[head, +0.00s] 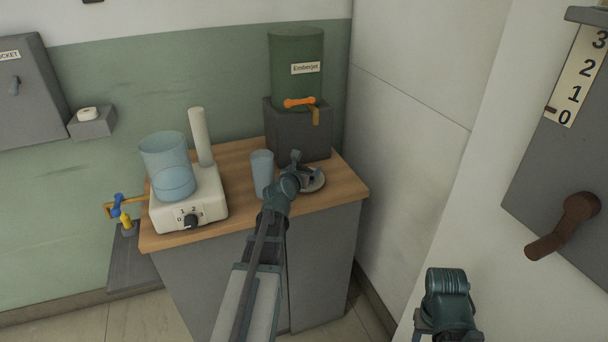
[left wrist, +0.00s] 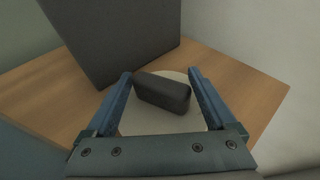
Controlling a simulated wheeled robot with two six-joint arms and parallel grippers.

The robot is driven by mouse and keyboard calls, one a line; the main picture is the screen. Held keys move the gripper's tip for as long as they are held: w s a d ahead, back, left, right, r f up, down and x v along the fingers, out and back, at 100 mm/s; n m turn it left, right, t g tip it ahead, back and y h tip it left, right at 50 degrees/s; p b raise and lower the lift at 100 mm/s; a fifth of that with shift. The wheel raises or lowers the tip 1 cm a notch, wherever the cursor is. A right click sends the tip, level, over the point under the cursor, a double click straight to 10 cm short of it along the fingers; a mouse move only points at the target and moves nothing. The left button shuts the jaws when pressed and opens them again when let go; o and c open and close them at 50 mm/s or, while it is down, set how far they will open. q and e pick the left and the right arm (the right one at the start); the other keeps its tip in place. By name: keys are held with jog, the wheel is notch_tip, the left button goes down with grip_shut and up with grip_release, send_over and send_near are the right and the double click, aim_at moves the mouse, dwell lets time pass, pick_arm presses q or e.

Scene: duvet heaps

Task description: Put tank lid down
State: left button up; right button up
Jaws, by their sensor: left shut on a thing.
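The tank lid is a pale round disc (head: 316,183) with a dark block handle (left wrist: 163,93). It is at the right part of the wooden counter, in front of the dark grey block. My left gripper (head: 298,168) is shut on the handle, with one blue finger at each end of it in the left wrist view (left wrist: 160,85). The disc appears flat, on or just above the wood; I cannot tell if it touches. A clear open vessel (head: 166,165) stands on a white dial base (head: 190,205). My right gripper's fingers are not visible.
A green labelled tank (head: 296,65) with an orange tap stands on the dark grey block (head: 300,140). A blue cup (head: 262,172) is close to the left of my gripper. The counter (head: 240,208) has bare wood between base and cup. A wall closes the right side.

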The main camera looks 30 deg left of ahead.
pick_arm(q)
jog(key=shift+r, duration=0.1)
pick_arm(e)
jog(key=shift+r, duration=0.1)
pick_arm(q)
jog(key=o, duration=1.1)
jog(key=shift+r, duration=0.1)
jog(key=p+v, duration=0.3)
jog(key=v, duration=0.7)
jog(key=shift+s+d+r, duration=0.1)
jog(key=shift+s+d, duration=0.05)
jog(key=shift+s, duration=0.1)
jog(key=shift+s+d+r+p, duration=0.15)
jog(key=shift+s+p, duration=0.15)
jog(key=shift+s, duration=0.4)
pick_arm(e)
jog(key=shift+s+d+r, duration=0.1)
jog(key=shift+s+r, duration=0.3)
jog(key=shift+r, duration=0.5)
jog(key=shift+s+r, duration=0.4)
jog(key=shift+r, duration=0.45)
